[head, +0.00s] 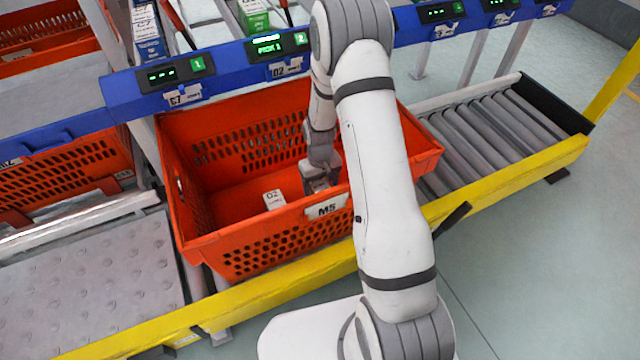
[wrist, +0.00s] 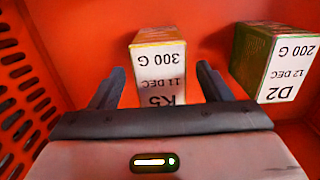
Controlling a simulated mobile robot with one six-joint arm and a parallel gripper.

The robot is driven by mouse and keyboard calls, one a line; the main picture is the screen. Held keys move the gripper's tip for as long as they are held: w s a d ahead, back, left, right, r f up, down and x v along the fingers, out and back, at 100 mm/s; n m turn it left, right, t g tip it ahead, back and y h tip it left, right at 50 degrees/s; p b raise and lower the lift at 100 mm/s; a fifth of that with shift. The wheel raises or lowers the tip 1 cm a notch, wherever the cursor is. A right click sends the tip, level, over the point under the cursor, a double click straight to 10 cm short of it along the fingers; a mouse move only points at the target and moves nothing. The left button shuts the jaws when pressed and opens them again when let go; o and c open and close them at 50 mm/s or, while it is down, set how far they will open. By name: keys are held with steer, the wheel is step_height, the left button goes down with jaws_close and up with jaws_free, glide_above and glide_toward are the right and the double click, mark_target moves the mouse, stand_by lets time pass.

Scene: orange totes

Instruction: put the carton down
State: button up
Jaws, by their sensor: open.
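My gripper (wrist: 160,74) is open inside the orange tote (head: 240,250), with its fingers spread on either side of a carton. This carton (wrist: 160,58) has a white label reading K5, 11 DEC, 300 G and a yellow edge. Its near end is hidden by my gripper body, and I see gaps beside both fingers. A second carton (wrist: 276,62), labelled D2, 12 DEC, 200 G, with green sides, stands to the right in the wrist view. In the head view my gripper (head: 320,188) is low in the tote, right of the D2 carton (head: 273,199); the K5 carton cannot be made out there.
The tote's perforated walls surround my gripper; its front wall carries an M5 label (head: 326,207). A blue rail (head: 225,60) with lit displays crosses behind the tote. A roller conveyor (head: 500,130) with a yellow edge extends to the right. More orange totes (head: 70,170) stand left.

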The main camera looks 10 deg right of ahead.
step_height(320, 180, up, 13)
steer(key=p, duration=0.4)
steer(key=s+r+m+t, duration=0.1)
steer(key=s+r, duration=0.8)
steer(key=r, duration=0.5)
steer(key=s+r, duration=0.3)
steer(key=s, duration=0.4)
steer(key=s+r+m, duration=0.1)
steer(key=s+r, duration=0.2)
steer(key=s, duration=0.4)
steer(key=shift+r+t, duration=0.3)
steer(key=shift+t, duration=0.1)
steer(key=shift+s+a, duration=0.1)
